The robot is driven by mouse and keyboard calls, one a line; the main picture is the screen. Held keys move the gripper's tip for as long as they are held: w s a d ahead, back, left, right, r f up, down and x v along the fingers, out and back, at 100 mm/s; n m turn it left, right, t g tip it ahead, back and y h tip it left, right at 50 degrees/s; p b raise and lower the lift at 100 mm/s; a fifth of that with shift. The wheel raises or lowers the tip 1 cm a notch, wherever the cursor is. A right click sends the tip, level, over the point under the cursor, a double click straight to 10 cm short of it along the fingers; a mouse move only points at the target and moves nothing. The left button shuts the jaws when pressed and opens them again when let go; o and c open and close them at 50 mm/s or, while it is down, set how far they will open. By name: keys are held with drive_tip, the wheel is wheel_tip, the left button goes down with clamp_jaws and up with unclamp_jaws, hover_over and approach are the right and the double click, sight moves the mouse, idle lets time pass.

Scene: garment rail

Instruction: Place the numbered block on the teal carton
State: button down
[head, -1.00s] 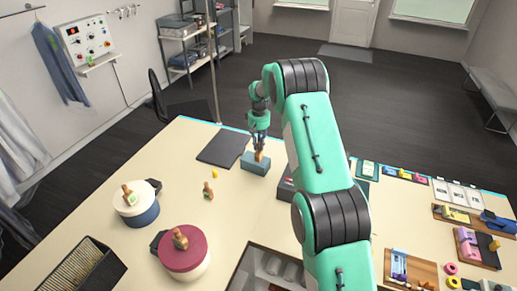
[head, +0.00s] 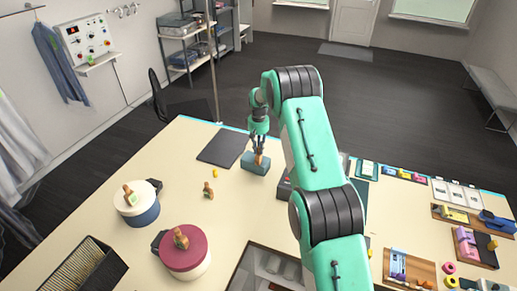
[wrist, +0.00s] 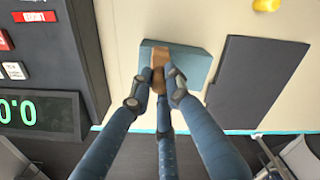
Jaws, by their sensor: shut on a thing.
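The teal carton (head: 254,166) sits on the table near its far edge, and it also shows in the wrist view (wrist: 196,62). A brown wooden block (wrist: 161,62) is between my gripper's fingers, over the carton; in the head view it is a small tan shape (head: 260,158). My gripper (head: 259,150) points down and is shut on this block; its fingers (wrist: 161,80) flank it in the wrist view. The block overlaps the carton in both views; I cannot tell if it touches the top. No number is readable on it.
A dark flat mat (head: 223,148) lies left of the carton. A small yellow piece (head: 215,173) and a wooden stamp-like piece (head: 208,190) lie nearer. A dark device with a green display (wrist: 40,112) stands beside the carton. Two round tins (head: 184,252) are at front left.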

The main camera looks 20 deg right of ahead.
drive_tip(key=shift+f, duration=0.2)
drive_tip(key=c, duration=1.7)
unclamp_jaws()
drive_tip(key=shift+o, duration=0.2)
drive_tip(key=shift+r, duration=0.1)
wheel_tip(320, 180, up, 12)
drive_tip(key=b, duration=0.2)
drive_tip(key=shift+r, duration=0.15)
